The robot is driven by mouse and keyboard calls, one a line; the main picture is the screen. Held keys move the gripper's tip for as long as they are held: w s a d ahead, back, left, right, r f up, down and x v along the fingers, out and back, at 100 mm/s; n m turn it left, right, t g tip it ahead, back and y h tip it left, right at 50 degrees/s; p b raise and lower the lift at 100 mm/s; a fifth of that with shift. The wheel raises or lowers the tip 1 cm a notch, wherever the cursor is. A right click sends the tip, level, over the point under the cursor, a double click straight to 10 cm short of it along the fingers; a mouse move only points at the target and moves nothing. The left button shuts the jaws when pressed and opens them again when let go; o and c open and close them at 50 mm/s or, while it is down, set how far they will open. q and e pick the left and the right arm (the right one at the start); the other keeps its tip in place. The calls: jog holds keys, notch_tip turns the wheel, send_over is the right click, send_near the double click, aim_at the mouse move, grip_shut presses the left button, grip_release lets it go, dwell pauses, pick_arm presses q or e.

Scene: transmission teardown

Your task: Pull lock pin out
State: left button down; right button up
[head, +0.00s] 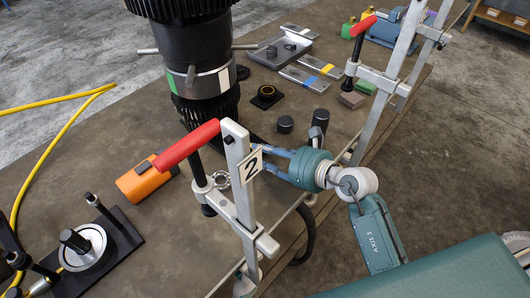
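A tall black ribbed transmission (200,85) stands on the table at upper left. Its grey collar (205,81) carries several short rods (190,77) sticking outward. I cannot tell which part is the lock pin. My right gripper (272,164), with a teal body and blue fingers, comes in from the right and points left, just behind the post of the clamp with number plate 2 (251,165). The plate and post hide its fingertips, so whether it is open or holds something is unclear. My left gripper is not in view.
A red-handled clamp (187,146) stands at the front edge, another (363,26) at the far right. An orange block (143,184) and a black fixture with a metal disc (83,250) lie left. Metal plates (305,79) and small dark parts (266,94) lie behind.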

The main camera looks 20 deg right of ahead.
jog(key=v, duration=1.1)
jog(key=shift+s, duration=0.15)
jog(key=shift+s+d+r, duration=0.2)
jog(key=shift+s+d, duration=0.05)
